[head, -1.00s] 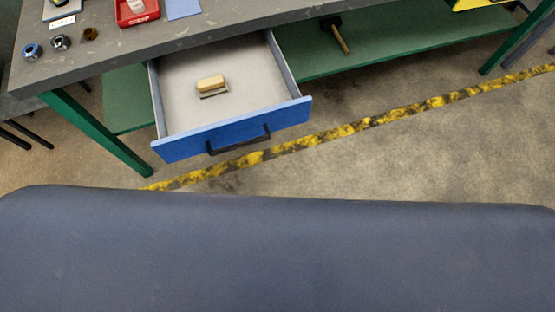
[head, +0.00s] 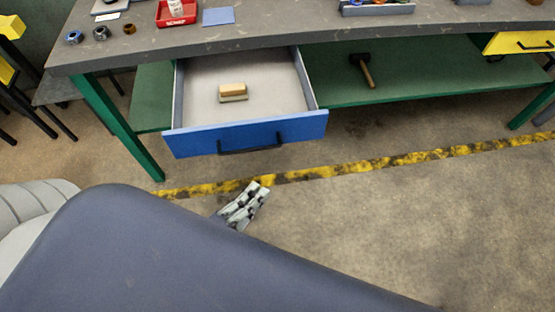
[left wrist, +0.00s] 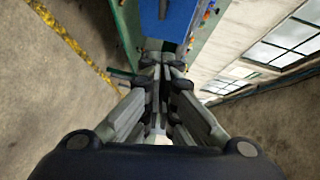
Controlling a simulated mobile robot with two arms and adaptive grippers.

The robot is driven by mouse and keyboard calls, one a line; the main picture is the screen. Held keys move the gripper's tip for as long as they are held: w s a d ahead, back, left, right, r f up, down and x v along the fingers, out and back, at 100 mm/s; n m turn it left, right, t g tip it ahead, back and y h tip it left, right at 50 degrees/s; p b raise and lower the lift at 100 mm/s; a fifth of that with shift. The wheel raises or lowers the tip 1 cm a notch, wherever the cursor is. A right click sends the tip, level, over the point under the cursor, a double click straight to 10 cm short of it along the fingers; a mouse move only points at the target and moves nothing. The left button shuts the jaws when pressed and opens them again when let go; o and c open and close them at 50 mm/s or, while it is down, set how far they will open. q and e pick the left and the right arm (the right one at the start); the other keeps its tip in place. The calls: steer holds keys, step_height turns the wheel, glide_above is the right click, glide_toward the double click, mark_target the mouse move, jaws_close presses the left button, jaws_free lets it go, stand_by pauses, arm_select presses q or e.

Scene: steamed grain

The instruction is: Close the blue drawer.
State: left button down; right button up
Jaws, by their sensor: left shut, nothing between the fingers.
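The blue drawer (head: 190,143) hangs open under the grey workbench, pulled out towards me. It has a dark handle (head: 250,146) on its blue front. A small brush-like block with a tan top (head: 232,90) lies inside it. My left gripper (head: 258,188) is shut and empty, in front of the drawer and apart from it in the picture. In the left wrist view the shut fingers (left wrist: 163,50) point towards a blue surface (left wrist: 165,22), likely the drawer front. My right gripper is not in view.
The workbench top (head: 290,38) carries a red tray (head: 177,13), a blue sheet (head: 218,16) and several small rings. A mallet (head: 362,70) lies on the green lower shelf (head: 420,75). A yellow drawer (head: 520,42) is at the right. The floor in front is clear.

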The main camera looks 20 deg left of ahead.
arm_select(q)
steer(key=w+f+p, duration=0.2)
steer(key=w, duration=0.9)
steer(key=shift+w, duration=0.3)
